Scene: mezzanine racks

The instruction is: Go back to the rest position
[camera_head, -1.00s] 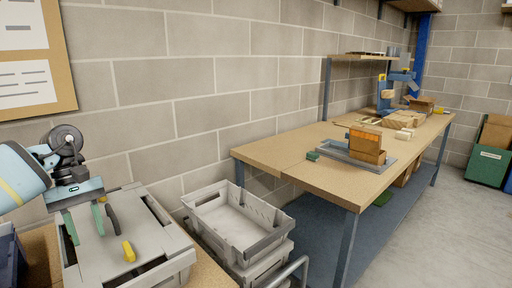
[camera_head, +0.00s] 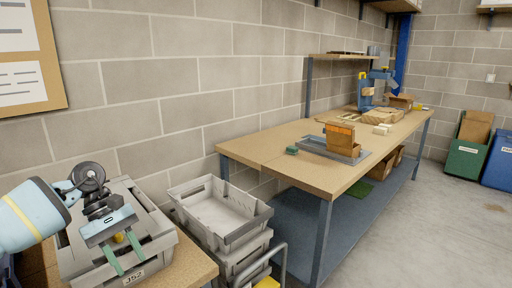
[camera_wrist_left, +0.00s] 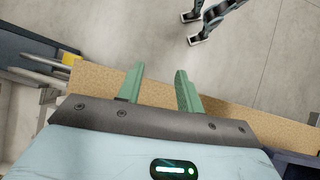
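My left gripper (camera_head: 133,266) is pale blue with green fingers and comes in from the left. Its fingers are apart, with nothing between them, over the front part of a grey crate (camera_head: 165,245) with a label on its front. The left wrist view shows the same open, empty fingers (camera_wrist_left: 159,74) above the edge of a tan board surface (camera_wrist_left: 230,115) and grey floor. A yellow piece (camera_head: 118,238) is partly hidden behind the gripper. My right gripper is in neither view.
Stacked grey totes (camera_head: 222,216) stand right of the crate, with a metal rail (camera_head: 283,262) in front. A long wooden workbench (camera_head: 262,150) holds a tray with an orange-brown box (camera_head: 340,138). Green (camera_head: 465,160) and blue (camera_head: 498,165) bins stand far right. The floor at right is clear.

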